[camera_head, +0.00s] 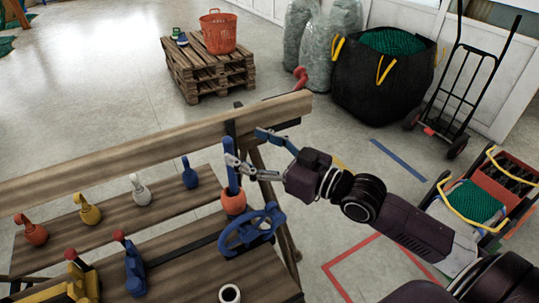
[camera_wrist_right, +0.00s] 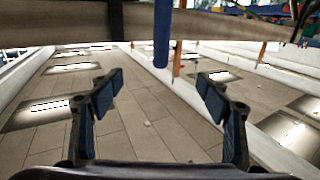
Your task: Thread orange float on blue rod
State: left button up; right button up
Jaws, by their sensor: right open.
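The blue rod (camera_head: 231,172) stands upright near the right end of the bench in the head view. The orange float (camera_head: 233,203) sits low at the rod, which rises from its top and seems to pass through it. My right gripper (camera_head: 243,148) is open and empty, beside the upper part of the rod. In the right wrist view, which looks upside down, the rod (camera_wrist_right: 161,38) shows with its bare free end between and beyond the open fingers (camera_wrist_right: 160,85). The float is out of that view. My left gripper is not in view.
A wooden beam (camera_head: 150,143) runs behind the rod. A blue handwheel (camera_head: 248,230) stands just front-right of the float. Red (camera_head: 34,233), yellow (camera_head: 89,213), white (camera_head: 140,193) and blue (camera_head: 190,177) floats line the board to the left. A white ring (camera_head: 229,293) lies in front.

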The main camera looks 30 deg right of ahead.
jog(key=shift+v, duration=2.75)
jog(key=shift+c, duration=0.2)
